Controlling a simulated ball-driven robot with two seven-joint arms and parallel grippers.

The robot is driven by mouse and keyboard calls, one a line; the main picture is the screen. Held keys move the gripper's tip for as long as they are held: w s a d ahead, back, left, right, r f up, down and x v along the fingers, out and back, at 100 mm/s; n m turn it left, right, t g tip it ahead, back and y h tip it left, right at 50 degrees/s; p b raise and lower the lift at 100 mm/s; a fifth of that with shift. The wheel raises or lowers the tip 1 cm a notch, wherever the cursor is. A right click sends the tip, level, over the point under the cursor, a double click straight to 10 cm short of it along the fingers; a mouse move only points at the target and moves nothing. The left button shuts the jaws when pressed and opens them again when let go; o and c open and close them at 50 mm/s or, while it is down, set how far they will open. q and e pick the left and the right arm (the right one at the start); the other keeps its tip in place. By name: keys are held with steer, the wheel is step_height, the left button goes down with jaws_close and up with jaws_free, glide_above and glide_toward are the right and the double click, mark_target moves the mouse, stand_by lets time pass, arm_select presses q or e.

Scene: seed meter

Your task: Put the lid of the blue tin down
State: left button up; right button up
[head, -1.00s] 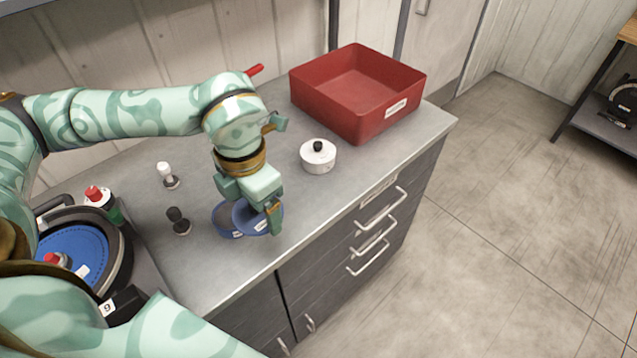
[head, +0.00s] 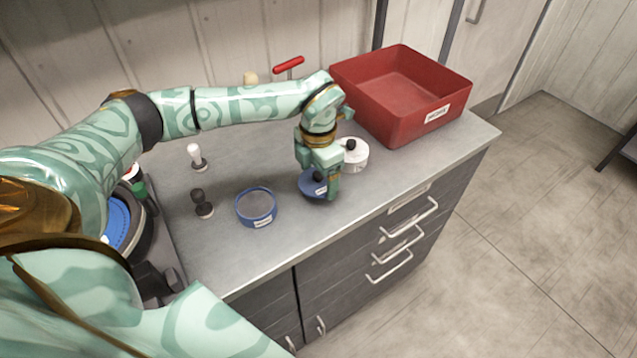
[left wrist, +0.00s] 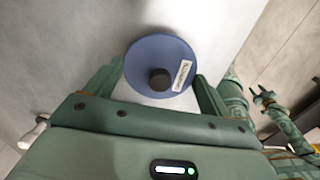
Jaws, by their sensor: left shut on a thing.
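My left gripper (head: 322,185) is shut on the lid of the blue tin (head: 312,184), over the counter right of the tin. In the left wrist view the round blue lid (left wrist: 178,55), with its dark knob and white label, sits between the fingers (left wrist: 162,88). I cannot tell whether the lid touches the counter. The blue tin (head: 256,222) stands open on the counter, its greyish inside showing.
A white lidded pot (head: 355,158) with a black knob stands close behind the left gripper. A red bin (head: 430,122) stands at the back right. A white-topped (head: 197,160) and a black-topped stamper (head: 203,205) stand left of the tin. The counter (head: 300,235) is bare in front.

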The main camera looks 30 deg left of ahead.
mark_target(318, 174)
arm_select(q)
steer(key=shift+s+f, duration=0.1)
steer(key=shift+f, duration=1.2)
steer(key=shift+f, duration=0.15)
steer(key=o, duration=0.9)
step_height(318, 174, up, 12)
steer(key=shift+r+p, duration=0.2)
steer(key=shift+p, duration=0.9)
steer(key=shift+f, duration=0.1)
